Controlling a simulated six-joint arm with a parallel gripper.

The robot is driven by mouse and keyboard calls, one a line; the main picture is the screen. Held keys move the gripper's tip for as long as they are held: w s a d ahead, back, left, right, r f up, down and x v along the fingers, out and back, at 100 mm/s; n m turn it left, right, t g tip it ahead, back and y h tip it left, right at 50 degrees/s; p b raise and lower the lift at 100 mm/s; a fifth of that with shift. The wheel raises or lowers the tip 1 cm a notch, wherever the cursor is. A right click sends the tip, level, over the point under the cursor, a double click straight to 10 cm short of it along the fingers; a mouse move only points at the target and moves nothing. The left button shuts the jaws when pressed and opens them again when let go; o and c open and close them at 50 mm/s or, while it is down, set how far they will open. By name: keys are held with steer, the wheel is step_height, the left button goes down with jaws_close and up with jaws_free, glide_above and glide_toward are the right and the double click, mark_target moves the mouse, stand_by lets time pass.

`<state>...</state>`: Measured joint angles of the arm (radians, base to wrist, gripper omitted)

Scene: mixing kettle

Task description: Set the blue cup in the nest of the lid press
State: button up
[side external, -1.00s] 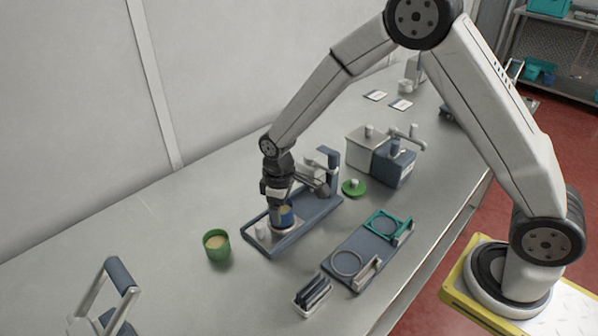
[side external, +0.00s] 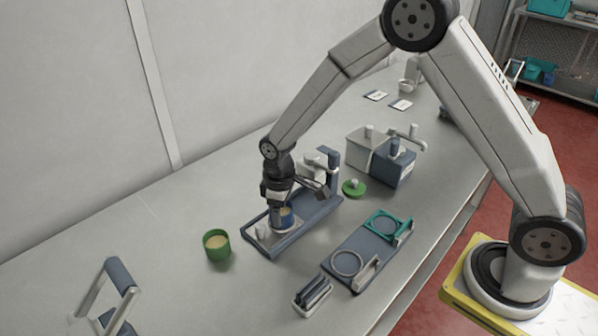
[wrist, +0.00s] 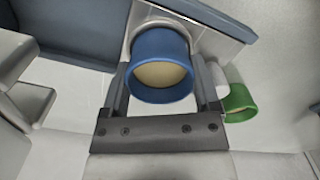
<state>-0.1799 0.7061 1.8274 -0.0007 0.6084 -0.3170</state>
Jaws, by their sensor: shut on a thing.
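The blue cup (side external: 285,218) stands upright at the near left end of the lid press (side external: 318,216), over its nest; whether it is fully seated I cannot tell. In the wrist view the blue cup (wrist: 160,66) holds a pale tan filling and sits between my fingers, with a pale round seat partly visible behind it. My gripper (side external: 281,208) points down and is shut on the blue cup; it also shows in the wrist view (wrist: 162,100). The press's lever and post rise at its far end.
A green cup (side external: 217,245) with tan filling stands left of the press. A green lid (side external: 353,188) lies to its right. A blue board with two rings (side external: 347,264), a small rack (side external: 312,297) and a grey-blue box unit (side external: 393,165) are nearby.

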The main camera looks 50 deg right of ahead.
steer(key=o, duration=1.1)
steer(key=shift+r, duration=0.1)
step_height(320, 180, up, 7)
stand_by(0.5)
stand_by(0.5)
